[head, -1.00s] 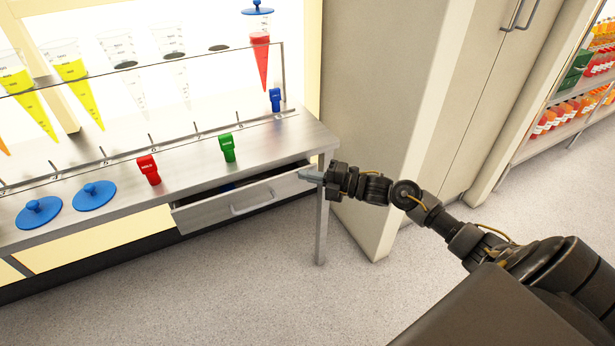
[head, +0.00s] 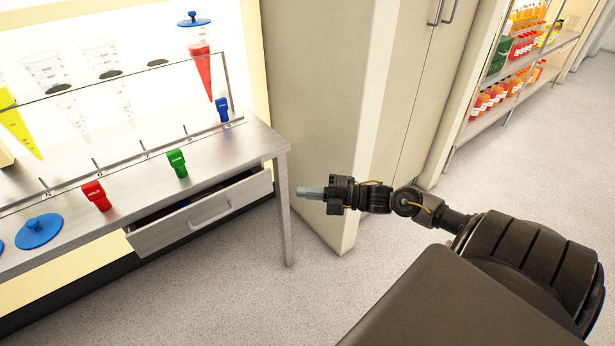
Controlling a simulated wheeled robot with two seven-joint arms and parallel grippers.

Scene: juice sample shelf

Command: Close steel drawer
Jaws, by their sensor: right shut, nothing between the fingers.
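The steel drawer (head: 165,232) under the steel bench top is pulled partly out, with a dark gap showing behind its front panel. A bar handle (head: 211,213) is on its front. Something blue lies inside, mostly hidden. My right gripper (head: 300,192) is shut and empty. It appears to the right of the drawer and of the bench's front leg, apart from the drawer front, with its fingers pointing left. My left gripper is not in view.
On the bench (head: 130,180) stand a red clip (head: 96,195), a green clip (head: 177,163), a blue clip (head: 222,109) and blue lids (head: 39,231). A rack holds conical vessels, one with red liquid (head: 200,70). A cabinet (head: 310,120) stands right of the bench. The floor in front is clear.

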